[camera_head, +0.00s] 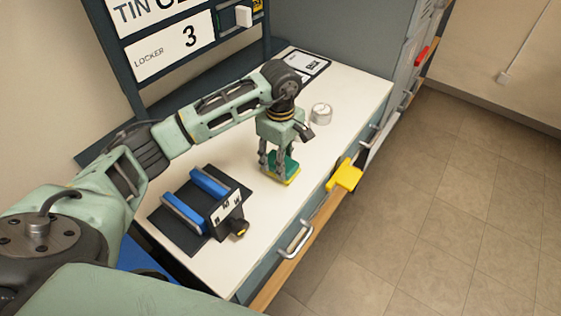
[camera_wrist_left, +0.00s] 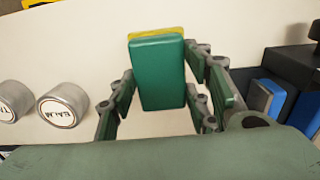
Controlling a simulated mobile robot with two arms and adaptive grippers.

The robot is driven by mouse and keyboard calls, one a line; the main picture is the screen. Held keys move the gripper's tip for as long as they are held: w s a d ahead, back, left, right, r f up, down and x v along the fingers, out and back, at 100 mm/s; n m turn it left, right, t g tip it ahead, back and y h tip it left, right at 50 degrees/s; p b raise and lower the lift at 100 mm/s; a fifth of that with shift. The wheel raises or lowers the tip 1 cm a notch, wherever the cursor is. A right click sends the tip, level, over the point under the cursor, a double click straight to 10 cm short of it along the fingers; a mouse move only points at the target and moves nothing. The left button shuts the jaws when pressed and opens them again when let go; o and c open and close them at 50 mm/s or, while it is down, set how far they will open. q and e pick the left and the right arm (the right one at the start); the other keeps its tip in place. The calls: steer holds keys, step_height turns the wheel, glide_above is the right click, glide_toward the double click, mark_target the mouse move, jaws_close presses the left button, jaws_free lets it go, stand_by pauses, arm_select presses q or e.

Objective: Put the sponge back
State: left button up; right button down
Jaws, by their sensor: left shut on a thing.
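The sponge (camera_head: 284,172), green with a yellow layer, is at the fingers of my left gripper (camera_head: 279,160), over the middle of the white worktop. My left gripper points down and is shut on the sponge. In the left wrist view the green face of the sponge (camera_wrist_left: 160,72) shows between the finger linkages, with a yellow strip along its far edge. I cannot tell whether the sponge touches the worktop. My right gripper is not in view.
A dark fixture (camera_head: 218,207) with two blue bars is left of the gripper. A round tin (camera_head: 321,113) stands behind it; the wrist view shows a tin (camera_wrist_left: 62,104) labelled BALM and another beside it. A yellow object (camera_head: 345,175) is at the worktop's front edge.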

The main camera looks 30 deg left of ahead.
arm_select(q)
step_height(320, 180, down, 2)
steer(key=shift+f, duration=0.4)
steer(key=o, duration=1)
steer(key=shift+c, duration=0.2)
steer(key=o, duration=0.4)
steer(key=shift+c, duration=0.2)
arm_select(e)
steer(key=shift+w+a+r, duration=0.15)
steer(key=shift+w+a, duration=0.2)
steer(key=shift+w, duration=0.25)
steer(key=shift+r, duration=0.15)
